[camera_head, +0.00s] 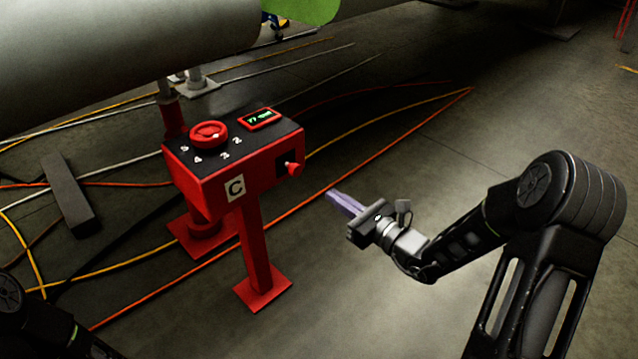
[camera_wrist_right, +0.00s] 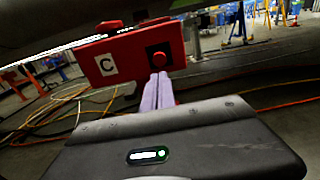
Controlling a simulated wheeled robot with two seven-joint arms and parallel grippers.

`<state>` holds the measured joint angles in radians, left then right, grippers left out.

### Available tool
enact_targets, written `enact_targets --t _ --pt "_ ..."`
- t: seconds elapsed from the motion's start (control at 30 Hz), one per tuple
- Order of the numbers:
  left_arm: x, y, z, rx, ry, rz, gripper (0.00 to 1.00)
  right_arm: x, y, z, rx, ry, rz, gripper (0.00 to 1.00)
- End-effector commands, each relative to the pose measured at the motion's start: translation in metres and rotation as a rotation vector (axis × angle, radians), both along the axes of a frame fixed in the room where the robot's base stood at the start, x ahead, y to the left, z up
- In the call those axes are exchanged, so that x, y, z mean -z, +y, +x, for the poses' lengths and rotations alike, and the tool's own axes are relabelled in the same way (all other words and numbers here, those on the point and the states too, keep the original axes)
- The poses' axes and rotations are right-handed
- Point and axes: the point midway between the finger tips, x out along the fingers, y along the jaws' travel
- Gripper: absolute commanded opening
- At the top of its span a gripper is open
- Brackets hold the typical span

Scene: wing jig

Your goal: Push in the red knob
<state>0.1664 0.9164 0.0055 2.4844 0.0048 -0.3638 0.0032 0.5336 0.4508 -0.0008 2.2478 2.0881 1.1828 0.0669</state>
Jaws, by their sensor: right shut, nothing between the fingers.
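The red knob (camera_head: 294,168) sticks out of a dark square on the right side of the red control box (camera_head: 215,190). In the right wrist view the knob (camera_wrist_right: 158,58) shows just above my fingertips. My right gripper (camera_head: 333,195) is shut and empty, its pale purple fingers together and pointing toward the box. In the head view it is to the right of the knob and a little lower, with a gap between them. It also shows in the right wrist view (camera_wrist_right: 158,80). My left gripper is not in view; only part of my left arm shows at the lower left.
The box carries a red handwheel (camera_head: 208,133), a small green display (camera_head: 261,118) and a "C" label (camera_head: 235,188). It stands on a red post (camera_head: 255,250). Orange and yellow cables cross the floor. A large grey body (camera_head: 120,60) hangs behind. The floor between gripper and post is mostly clear.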

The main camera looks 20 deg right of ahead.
Motion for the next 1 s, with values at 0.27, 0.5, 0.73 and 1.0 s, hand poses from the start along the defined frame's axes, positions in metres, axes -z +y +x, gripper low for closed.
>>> enact_targets --t 0.27,0.5,0.73,1.0 --pt "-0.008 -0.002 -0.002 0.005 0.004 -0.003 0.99 0.0 -0.014 -0.031 0.0 0.001 0.0 0.0" --pt "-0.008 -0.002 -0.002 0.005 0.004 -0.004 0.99 0.0 -0.015 -0.033 -0.001 0.001 0.0 0.0" --pt "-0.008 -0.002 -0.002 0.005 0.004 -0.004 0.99 0.0 -0.015 -0.033 -0.001 0.001 0.0 0.0" --pt "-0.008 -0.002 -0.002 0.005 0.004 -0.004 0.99 0.031 -0.004 -0.04 -0.054 0.099 -0.079 0.0"
